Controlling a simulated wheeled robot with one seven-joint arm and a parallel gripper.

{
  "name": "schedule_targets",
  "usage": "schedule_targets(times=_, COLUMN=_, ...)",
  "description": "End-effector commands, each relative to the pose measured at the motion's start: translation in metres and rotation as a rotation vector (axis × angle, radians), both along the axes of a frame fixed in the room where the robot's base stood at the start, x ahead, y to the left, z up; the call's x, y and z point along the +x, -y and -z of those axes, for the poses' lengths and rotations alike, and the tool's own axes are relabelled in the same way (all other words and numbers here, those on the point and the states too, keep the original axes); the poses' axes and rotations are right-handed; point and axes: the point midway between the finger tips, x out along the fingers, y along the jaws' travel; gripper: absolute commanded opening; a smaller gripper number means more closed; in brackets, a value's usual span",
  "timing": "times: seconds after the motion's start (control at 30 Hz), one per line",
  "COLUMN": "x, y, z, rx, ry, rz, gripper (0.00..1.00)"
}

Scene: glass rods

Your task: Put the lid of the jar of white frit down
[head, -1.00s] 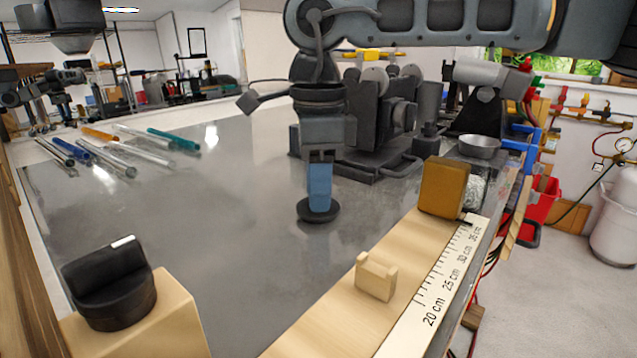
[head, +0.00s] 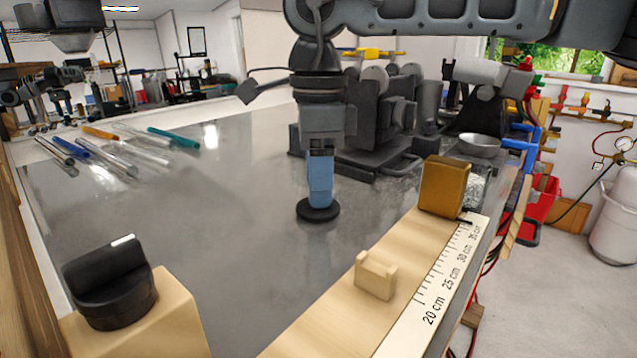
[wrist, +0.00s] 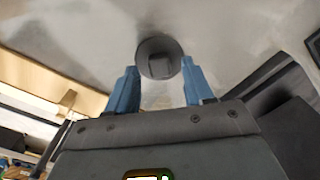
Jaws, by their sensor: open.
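The lid (head: 318,213) is a dark round disc lying flat on the grey bench top, at the middle of the head view. In the wrist view the lid (wrist: 147,51) shows with a small square knob at its centre. My gripper (head: 320,203) is directly above it, pointing down. The wrist view shows the blue fingers of my gripper (wrist: 160,70) spread apart, one on each side of the knob, with gaps. A clear vessel with whitish, speckled contents (head: 476,190), perhaps the jar of white frit, stands partly hidden behind an amber block.
The amber block (head: 444,187) and a small wooden block (head: 376,275) stand along the ruler board (head: 432,290) at right. A metal bowl (head: 479,146) is behind. Several glass rods (head: 110,155) lie at back left. A black knob (head: 110,285) is front left. The middle bench is clear.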

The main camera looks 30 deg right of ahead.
Motion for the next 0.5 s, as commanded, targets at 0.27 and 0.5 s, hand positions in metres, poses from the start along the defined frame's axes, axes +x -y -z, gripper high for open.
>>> schedule_targets(times=0.27, x=0.000, y=0.000, z=-0.058, rx=-0.001, ry=0.003, rz=0.002, gripper=0.52)
schedule_targets(times=0.5, x=0.000, y=0.001, z=-0.096, rx=-0.001, ry=0.001, rz=0.001, gripper=0.52)
